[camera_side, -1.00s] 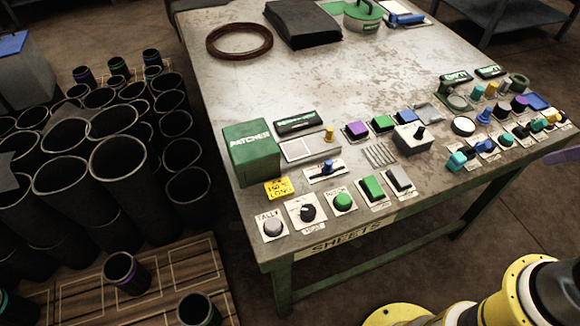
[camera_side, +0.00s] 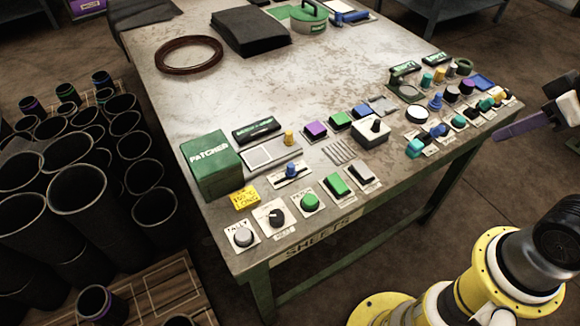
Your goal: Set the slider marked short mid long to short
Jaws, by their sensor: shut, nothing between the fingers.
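A slider with a blue knob (camera_side: 291,171) sits on a white plate near the front left of the workbench. My gripper (camera_side: 506,131) is at the right edge of the view, with a purple finger pointing left. It is shut and empty, beyond the bench's right front edge and far from the slider. Part of it is cut off by the frame.
A dial (camera_side: 276,217), a green button (camera_side: 310,202) and several other controls crowd the front edge. A yellow knob (camera_side: 289,138) stands just behind. The bench's middle (camera_side: 270,85) is clear.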

